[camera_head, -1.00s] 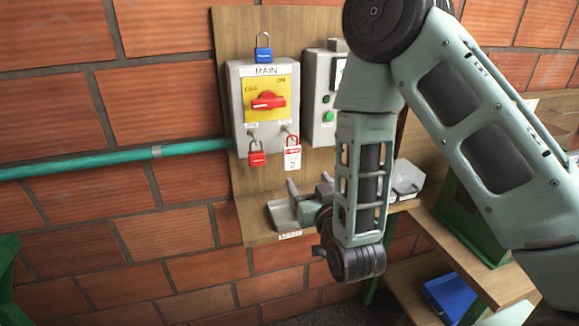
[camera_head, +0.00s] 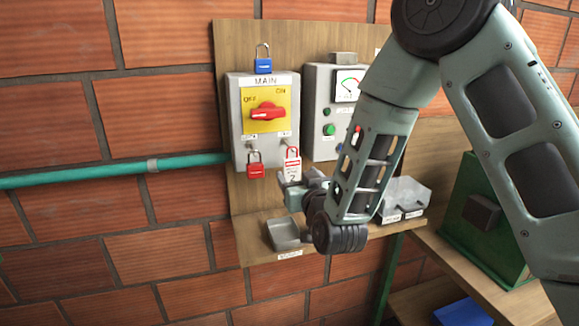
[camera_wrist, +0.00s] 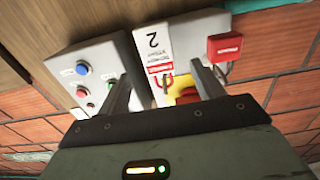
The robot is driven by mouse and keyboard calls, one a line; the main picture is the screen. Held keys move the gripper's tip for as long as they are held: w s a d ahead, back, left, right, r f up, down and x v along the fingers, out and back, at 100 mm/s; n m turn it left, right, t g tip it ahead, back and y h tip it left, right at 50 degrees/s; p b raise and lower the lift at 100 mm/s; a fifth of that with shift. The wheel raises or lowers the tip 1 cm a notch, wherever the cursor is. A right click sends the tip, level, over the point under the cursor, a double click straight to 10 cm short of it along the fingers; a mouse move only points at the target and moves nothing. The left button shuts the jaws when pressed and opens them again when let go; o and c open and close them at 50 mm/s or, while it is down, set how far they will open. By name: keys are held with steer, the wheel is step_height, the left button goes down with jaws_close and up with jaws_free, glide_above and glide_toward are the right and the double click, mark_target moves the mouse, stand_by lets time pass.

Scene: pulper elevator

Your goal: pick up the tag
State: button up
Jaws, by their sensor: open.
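The tag (camera_head: 292,168) is a white card with a red band and a "2", hanging at the lower right of the grey MAIN switch box (camera_head: 236,118). It also shows upside down in the wrist view (camera_wrist: 153,42). My gripper (camera_head: 287,186) is open, just below the tag's lower part in the head view. In the wrist view my gripper (camera_wrist: 160,80) points at the tag, which lies between the two fingers in the picture. I cannot tell whether the fingers touch it or how far apart in depth they are.
A red padlock (camera_head: 255,170) hangs left of the tag, and a blue padlock (camera_head: 263,64) sits above the box. A grey control box (camera_head: 318,100) stands to the right. Below is a wooden shelf (camera_head: 262,248) with a grey tray (camera_head: 283,234). A green pipe (camera_head: 110,173) runs left.

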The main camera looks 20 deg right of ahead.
mark_target(292, 167)
steer(key=w, duration=0.2)
steer(key=shift+w+p, duration=0.35)
steer(key=shift+p, duration=0.05)
steer(key=w+p, duration=0.3)
steer(key=w, duration=0.1)
steer(key=shift+w+r+p, duration=0.15)
steer(key=shift+p, duration=0.2)
steer(key=shift+w, duration=0.45)
steer(key=shift+f, duration=0.2)
steer(key=c, duration=1.1)
